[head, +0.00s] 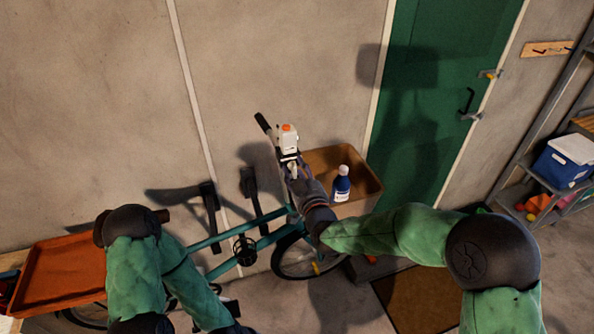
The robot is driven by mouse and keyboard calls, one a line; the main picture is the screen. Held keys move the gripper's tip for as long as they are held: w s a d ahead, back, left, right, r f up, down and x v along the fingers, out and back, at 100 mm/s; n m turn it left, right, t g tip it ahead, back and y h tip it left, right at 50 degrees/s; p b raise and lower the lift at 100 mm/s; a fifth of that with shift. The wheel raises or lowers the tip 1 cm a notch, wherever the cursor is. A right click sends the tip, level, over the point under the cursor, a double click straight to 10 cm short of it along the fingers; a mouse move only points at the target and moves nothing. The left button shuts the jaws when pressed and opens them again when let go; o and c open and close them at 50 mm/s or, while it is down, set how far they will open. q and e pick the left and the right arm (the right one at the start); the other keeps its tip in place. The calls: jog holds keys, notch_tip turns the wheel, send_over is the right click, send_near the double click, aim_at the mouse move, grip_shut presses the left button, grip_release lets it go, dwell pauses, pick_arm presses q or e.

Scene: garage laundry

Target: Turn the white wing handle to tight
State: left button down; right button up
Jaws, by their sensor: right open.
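A small white piece, which looks like the wing handle (293,171), shows at the fingers of my right gripper (291,164). It is partly hidden, and I cannot tell how far it is turned or whether the fingers touch it. My right gripper is open, just below a white block with an orange top (289,140) by the bicycle's handlebar. My left arm comes in from the left and bends down. Its gripper does not show.
A teal bicycle (213,242) stands along the wall. A brown crate (365,181) with a blue bottle (341,186) is right of my right gripper. An orange tray (60,272) is at lower left, a green door (435,90) behind, and a shelf with a cooler (566,160) far right.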

grip_shut()
